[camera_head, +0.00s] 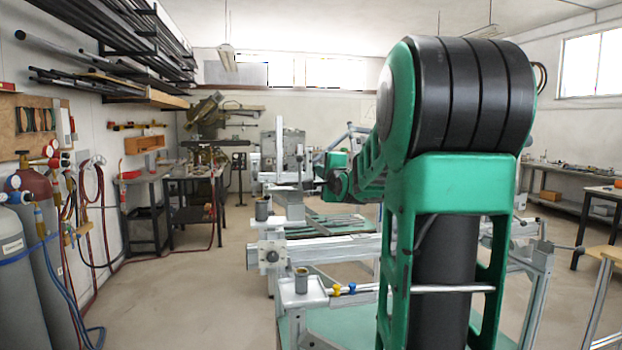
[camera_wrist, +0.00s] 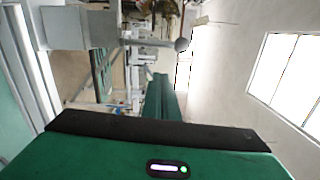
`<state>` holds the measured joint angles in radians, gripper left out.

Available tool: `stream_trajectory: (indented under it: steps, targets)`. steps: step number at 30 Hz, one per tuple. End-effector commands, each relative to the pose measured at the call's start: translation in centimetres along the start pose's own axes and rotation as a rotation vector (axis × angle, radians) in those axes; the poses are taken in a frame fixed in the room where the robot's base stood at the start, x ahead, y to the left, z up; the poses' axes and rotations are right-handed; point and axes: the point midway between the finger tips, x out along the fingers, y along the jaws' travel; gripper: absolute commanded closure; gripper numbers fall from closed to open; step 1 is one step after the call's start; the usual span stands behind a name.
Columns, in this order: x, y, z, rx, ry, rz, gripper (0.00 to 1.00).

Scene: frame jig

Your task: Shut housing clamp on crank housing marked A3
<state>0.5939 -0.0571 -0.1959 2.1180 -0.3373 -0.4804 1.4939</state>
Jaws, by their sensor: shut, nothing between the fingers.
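The grey frame jig (camera_head: 330,250) stands ahead, partly behind my green arm. No A3 mark is readable, so I cannot tell which part is the crank housing marked A3. In the wrist view, a grey lever with a round knob (camera_wrist: 182,44) sticks out from a light grey block (camera_wrist: 62,28); it may be a clamp handle, but I cannot be sure. My gripper (camera_wrist: 158,78) shows in the wrist view as narrow green fingers, together, beyond the black-edged hand. It appears apart from the knob. In the head view my arm hides much of the jig.
Gas cylinders (camera_head: 38,230) with hoses stand at the left. A dark workbench (camera_head: 190,172) is at the back left, and another bench (camera_head: 572,205) runs along the right. Jig rails and posts (camera_head: 540,285) surround my arm. Open floor (camera_head: 180,300) lies left of the jig.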

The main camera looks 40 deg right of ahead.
Motion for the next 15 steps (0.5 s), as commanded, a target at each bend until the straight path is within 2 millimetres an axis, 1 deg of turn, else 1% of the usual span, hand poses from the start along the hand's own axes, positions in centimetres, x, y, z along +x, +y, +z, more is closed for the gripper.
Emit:
stream_trajectory:
  steps: [1,6,12,15]
  targets:
    - [-1.3,-0.1,0.1,0.002,0.001,-0.002,1.0]
    - [-4.7,-0.1,0.4,0.001,-0.002,-0.001,1.0]
    - [-7.9,0.0,0.6,0.001,-0.004,0.001,1.0]
    - [-8.9,0.0,0.7,0.0,-0.005,0.001,1.0]
